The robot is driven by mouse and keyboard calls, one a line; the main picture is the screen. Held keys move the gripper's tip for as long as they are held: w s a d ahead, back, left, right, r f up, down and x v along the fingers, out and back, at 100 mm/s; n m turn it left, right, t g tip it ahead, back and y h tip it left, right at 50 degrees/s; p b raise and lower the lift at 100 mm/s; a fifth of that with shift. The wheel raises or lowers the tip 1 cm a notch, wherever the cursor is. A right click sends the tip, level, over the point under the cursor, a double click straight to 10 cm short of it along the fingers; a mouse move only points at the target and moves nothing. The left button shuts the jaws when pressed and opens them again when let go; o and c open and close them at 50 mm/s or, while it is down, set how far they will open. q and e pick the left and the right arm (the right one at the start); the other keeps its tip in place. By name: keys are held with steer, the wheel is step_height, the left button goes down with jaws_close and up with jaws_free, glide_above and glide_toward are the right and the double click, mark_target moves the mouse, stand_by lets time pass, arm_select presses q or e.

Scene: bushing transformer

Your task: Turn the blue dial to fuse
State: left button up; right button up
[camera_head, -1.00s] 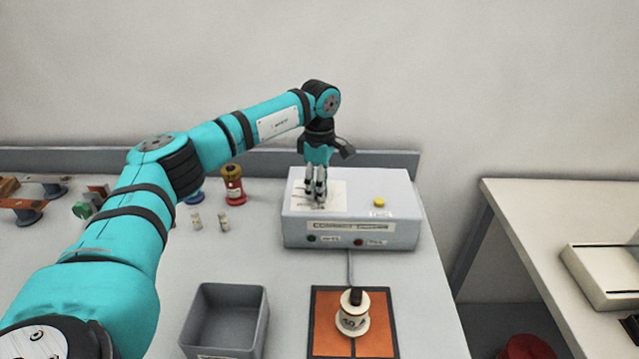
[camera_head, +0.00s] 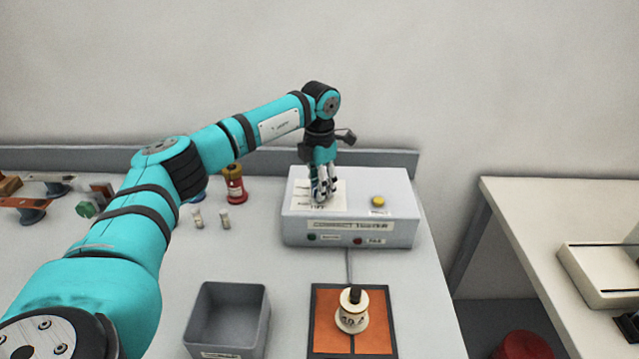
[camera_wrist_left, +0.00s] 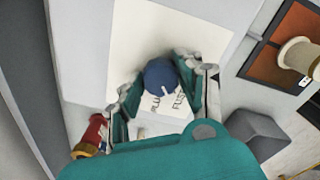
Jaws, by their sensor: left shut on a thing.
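The blue dial (camera_wrist_left: 160,76) shows in the left wrist view, on a white label plate (camera_wrist_left: 140,40) on top of the grey tester box (camera_head: 350,232). A white pointer mark on the dial points toward the lower part of the plate, near printed words; one reads like "FUSE", the other is partly hidden. My left gripper (camera_wrist_left: 158,84) is shut on the dial, one finger at each side. In the head view my left gripper (camera_head: 323,198) reaches down onto the box top and hides the dial. My right gripper is not in view.
A yellow button (camera_head: 378,201) sits on the box top, right of my gripper. In front are an orange pad (camera_head: 330,335) with a white spool (camera_head: 351,312) and a grey bin (camera_head: 228,312). A red cylinder (camera_head: 234,186) and two small fuses (camera_head: 224,219) stand left.

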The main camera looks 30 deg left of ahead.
arm_select(q)
steer(key=shift+r+n, duration=0.1)
steer(key=shift+n, duration=0.5)
steer(key=o, duration=1.1)
steer(key=shift+o, duration=0.2)
step_height(320, 180, up, 12)
